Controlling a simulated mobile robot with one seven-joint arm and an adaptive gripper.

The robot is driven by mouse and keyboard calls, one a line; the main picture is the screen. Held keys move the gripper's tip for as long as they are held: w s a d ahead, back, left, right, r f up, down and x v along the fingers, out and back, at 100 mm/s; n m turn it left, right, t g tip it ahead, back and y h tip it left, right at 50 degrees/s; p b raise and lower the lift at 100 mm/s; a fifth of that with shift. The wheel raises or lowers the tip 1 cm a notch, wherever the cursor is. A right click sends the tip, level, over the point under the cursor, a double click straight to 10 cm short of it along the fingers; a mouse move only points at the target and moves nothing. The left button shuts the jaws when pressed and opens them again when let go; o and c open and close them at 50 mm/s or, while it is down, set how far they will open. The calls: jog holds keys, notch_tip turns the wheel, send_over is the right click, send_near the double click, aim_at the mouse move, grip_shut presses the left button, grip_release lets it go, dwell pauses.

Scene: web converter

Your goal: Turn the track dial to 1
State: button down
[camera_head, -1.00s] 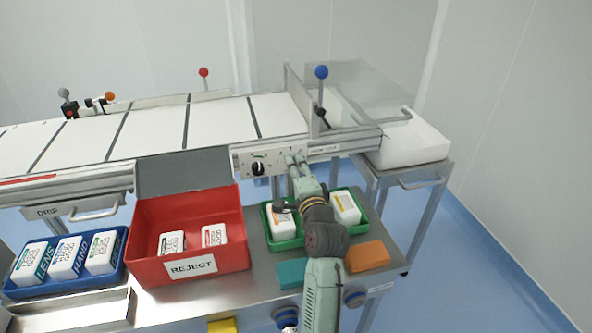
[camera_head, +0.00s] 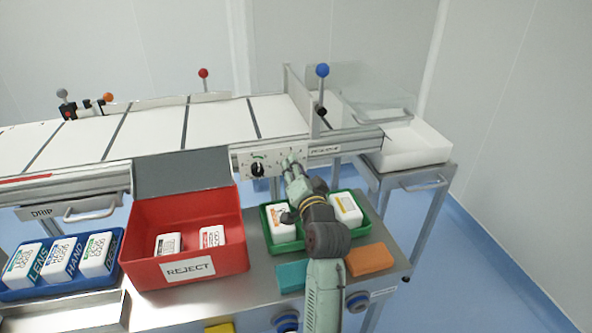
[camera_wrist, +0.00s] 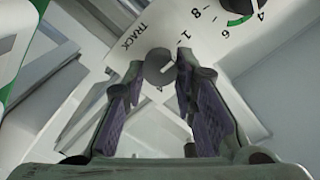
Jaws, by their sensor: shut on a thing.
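The track dial (camera_wrist: 160,68) is a small round grey knob beside the printed word TRACK on a white panel (camera_wrist: 130,45). A light pointer mark on the knob slants toward the upper right, roughly toward the printed 1. A 4 shows below the knob. My gripper (camera_wrist: 159,62) has its two dark padded fingers on either side of the knob, shut on it. In the head view my gripper (camera_head: 290,160) reaches the right part of the panel (camera_head: 276,155) and hides the track dial.
A larger black dial (camera_head: 257,170) with a green arc sits left on the same panel. A blue-knobbed lever (camera_head: 321,71) rises behind. Below are a red reject bin (camera_head: 190,265), a green tray (camera_head: 285,245) with white packs, and an orange block (camera_head: 369,259).

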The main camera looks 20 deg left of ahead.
dwell(0.5)
jog(key=c, duration=1.3)
grip_release()
jog(key=shift+s, duration=0.1)
jog(key=v, duration=1.1)
jog(key=shift+s+d, duration=0.25)
jog(key=shift+s, duration=0.05)
